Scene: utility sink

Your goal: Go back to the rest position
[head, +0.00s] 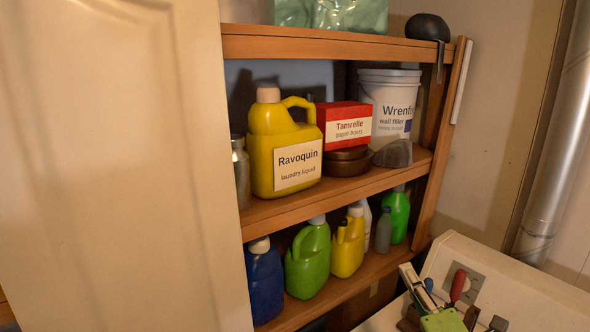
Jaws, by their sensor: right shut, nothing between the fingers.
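My left gripper is out of view.
A wooden shelf unit (345,193) holds a yellow Ravoquin jug (270,130), a red and white Tamrelle box (345,115) and a Wrenfield bucket (390,88), with several bottles below. A pale door panel (110,160) fills the left. A metal pipe (556,150) stands right.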

